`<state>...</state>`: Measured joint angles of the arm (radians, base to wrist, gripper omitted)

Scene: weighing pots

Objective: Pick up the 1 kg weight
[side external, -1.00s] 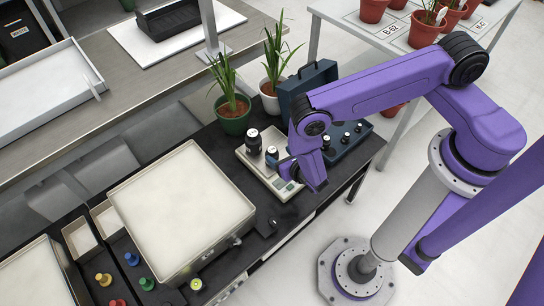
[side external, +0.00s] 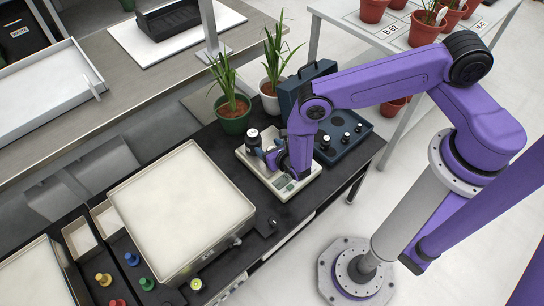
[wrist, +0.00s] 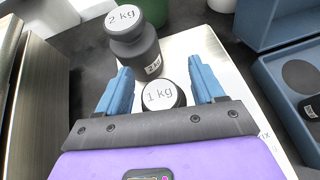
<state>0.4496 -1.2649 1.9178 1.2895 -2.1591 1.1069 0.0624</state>
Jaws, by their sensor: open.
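The 1 kg weight (wrist: 161,97), dark with a white labelled top, stands on the scale (side external: 307,178) in front of the 2 kg weight. In the wrist view it sits between the two blue fingers of my gripper (wrist: 160,92), with its lower part hidden by the gripper body. My gripper is open, with a finger on either side of the weight. The 2 kg weight (wrist: 133,40) stands upright on the scale just beyond; it also shows in the side view (side external: 253,138). In the side view my gripper (side external: 272,156) is low over the scale and mostly hides the 1 kg weight.
A blue weight case (side external: 345,150) with several smaller weights lies open to the right of the scale. Two potted plants (side external: 234,118) stand behind it. A large pale tray (side external: 180,205) is to the left.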

